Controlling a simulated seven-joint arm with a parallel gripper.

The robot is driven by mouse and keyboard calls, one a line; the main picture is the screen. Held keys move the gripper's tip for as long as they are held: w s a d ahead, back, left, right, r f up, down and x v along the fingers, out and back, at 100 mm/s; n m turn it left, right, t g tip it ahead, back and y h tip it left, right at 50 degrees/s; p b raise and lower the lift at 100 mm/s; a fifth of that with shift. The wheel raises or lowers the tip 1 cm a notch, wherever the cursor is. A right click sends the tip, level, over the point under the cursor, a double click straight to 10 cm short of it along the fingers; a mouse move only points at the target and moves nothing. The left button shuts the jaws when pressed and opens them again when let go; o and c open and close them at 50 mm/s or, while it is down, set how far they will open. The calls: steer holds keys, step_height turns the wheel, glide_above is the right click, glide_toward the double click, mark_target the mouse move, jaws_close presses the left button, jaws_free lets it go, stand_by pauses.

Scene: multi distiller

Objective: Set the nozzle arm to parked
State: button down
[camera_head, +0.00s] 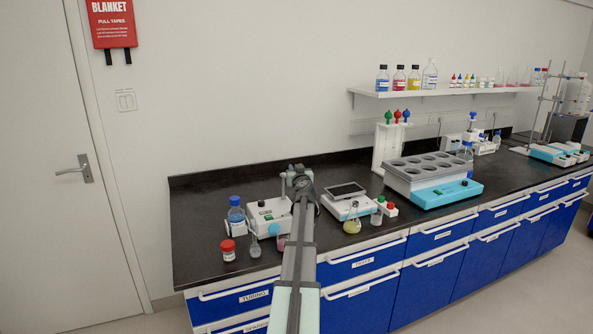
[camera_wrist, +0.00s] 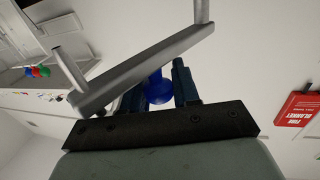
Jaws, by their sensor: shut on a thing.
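The nozzle arm is a grey bar with a short post at each end. It crosses the wrist view (camera_wrist: 145,68) diagonally, and part of it appears in the head view (camera_head: 284,183) above a white device (camera_head: 267,213). A blue round knob (camera_wrist: 157,87) shows beside the bar, between the dark fingers of my gripper (camera_wrist: 158,84). The gripper is shut on this knob; the bar covers part of one finger. In the head view my own arm hides the fingers and most of the nozzle arm.
A blue-capped bottle (camera_head: 236,213) and a red-lidded jar (camera_head: 228,250) stand left of the device. A balance (camera_head: 346,204) and a flask with yellow liquid (camera_head: 352,221) stand close on its right. The bench's left back corner is clear.

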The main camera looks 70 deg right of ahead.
steer(key=shift+m+g+h, duration=0.3)
steer(key=shift+g, duration=0.1)
steer(key=c, duration=0.9)
jaws_free()
steer(key=shift+a, duration=0.15)
steer(key=v, duration=1.3)
steer(key=shift+s+a, duration=0.25)
steer(key=shift+c, duration=0.3)
